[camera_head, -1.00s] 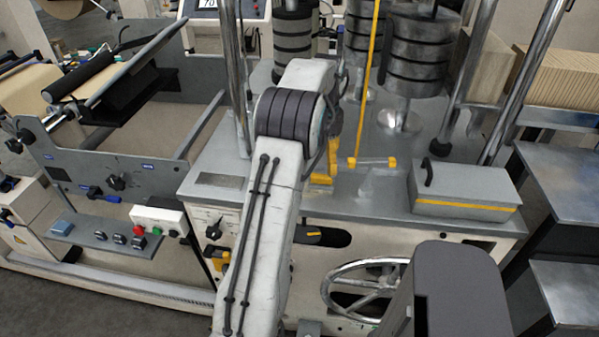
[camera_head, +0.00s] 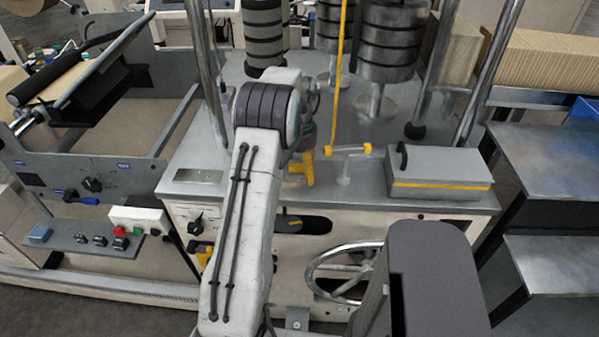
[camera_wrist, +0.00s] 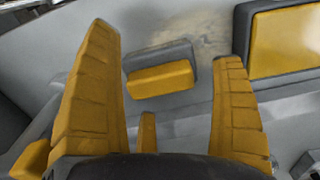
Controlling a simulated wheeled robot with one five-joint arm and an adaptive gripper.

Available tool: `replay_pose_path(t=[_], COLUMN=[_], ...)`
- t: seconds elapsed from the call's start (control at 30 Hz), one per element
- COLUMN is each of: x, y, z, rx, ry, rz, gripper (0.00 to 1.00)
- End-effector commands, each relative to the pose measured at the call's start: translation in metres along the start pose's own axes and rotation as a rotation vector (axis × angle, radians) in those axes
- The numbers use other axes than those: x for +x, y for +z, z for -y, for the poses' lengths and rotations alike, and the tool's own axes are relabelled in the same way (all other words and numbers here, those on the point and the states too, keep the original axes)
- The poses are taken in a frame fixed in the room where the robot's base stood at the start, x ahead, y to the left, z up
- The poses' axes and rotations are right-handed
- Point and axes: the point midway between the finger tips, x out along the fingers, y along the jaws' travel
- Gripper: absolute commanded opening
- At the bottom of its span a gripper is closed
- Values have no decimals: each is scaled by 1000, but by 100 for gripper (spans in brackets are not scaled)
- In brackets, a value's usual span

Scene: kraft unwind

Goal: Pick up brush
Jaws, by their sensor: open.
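My gripper (camera_head: 303,172) hangs over the front part of the grey machine top, partly hidden behind my arm. In the wrist view its two yellow fingers (camera_wrist: 166,50) stand wide apart, open and empty. Between them, beyond the fingertips, is a small grey block with a yellow side (camera_wrist: 162,78), lying against a pale, worn surface. It may be the brush, but I cannot tell for sure. It looks apart from both fingers. No thing is clearly recognisable as a brush in the head view.
A grey box with a black handle and yellow stripe (camera_head: 438,172) sits right on the machine top (camera_head: 235,160). A grey bar with yellow ends (camera_head: 347,150) stands left of it. Dark rollers (camera_head: 388,45) and steel posts rise behind. A handwheel (camera_head: 345,270) is in front.

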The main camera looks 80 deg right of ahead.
Motion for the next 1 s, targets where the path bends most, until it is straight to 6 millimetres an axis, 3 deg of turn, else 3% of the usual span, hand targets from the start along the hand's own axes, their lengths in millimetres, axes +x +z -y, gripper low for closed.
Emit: replay_pose_path(t=[0.13,1.0], x=[0,0], y=[0,0], z=[0,0], rx=[0,0], ry=[0,0], rz=[0,0], gripper=[87,9])
